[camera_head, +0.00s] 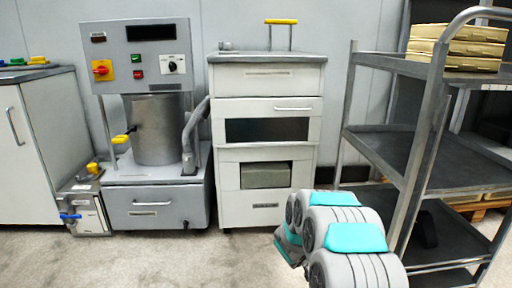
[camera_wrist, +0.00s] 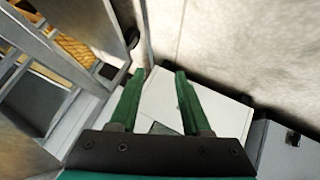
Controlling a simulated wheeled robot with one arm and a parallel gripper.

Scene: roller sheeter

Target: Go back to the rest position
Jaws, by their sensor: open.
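My gripper (camera_wrist: 158,72) shows in the wrist view with its two green fingers apart and nothing between them. Past the fingers lies the pale top or side of a white cabinet (camera_wrist: 210,108). In the head view my arm is folded at the lower right, in front of the shelf rack, and the gripper itself is hidden there. The roller sheeter appears to be the white cabinet (camera_head: 267,188) in the middle, with a dark window and a yellow-topped handle (camera_head: 281,21) above it.
A grey machine (camera_head: 157,208) with a metal cylinder and control panel stands left of the cabinet. A metal shelf rack (camera_head: 388,149) with stacked yellow boxes (camera_head: 462,47) stands close to my arm at right. A white counter (camera_head: 32,135) is far left. The floor (camera_head: 170,258) in front is clear.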

